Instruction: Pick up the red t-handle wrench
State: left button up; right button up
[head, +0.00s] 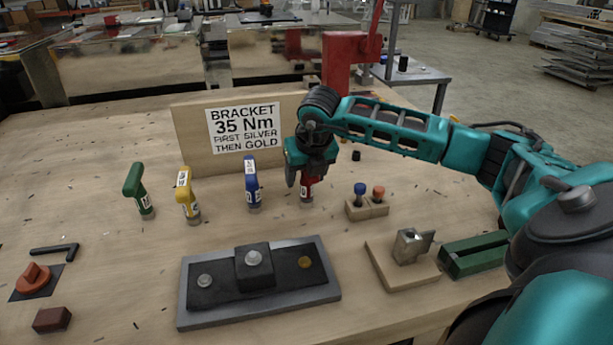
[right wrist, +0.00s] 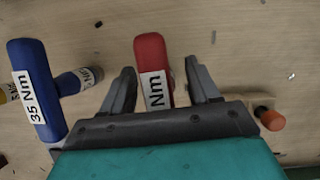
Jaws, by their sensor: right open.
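The red t-handle wrench (head: 306,194) stands on the bench at the right end of a row of wrenches, its top hidden behind my right gripper (head: 303,172). In the right wrist view the red wrench (right wrist: 150,52), with a white label ending in "Nm", lies between the two fingers of my right gripper (right wrist: 160,68). The fingers are open, with a gap showing on both sides of the handle. Blue (head: 252,184), yellow (head: 187,195) and green (head: 138,190) wrenches stand to its left. My left gripper is not in view.
A sign board (head: 190,145) reading "BRACKET 35 Nm, first silver then gold" stands behind the wrenches. A grey plate with bolts (head: 190,318) lies in front. A small wooden block (head: 367,212) with blue and orange pieces is to the right. The blue wrench (right wrist: 38,92) is close beside my gripper.

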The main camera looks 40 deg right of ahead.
jog(key=shift+c, duration=0.4)
grip_shut()
jog(key=shift+r, duration=0.1)
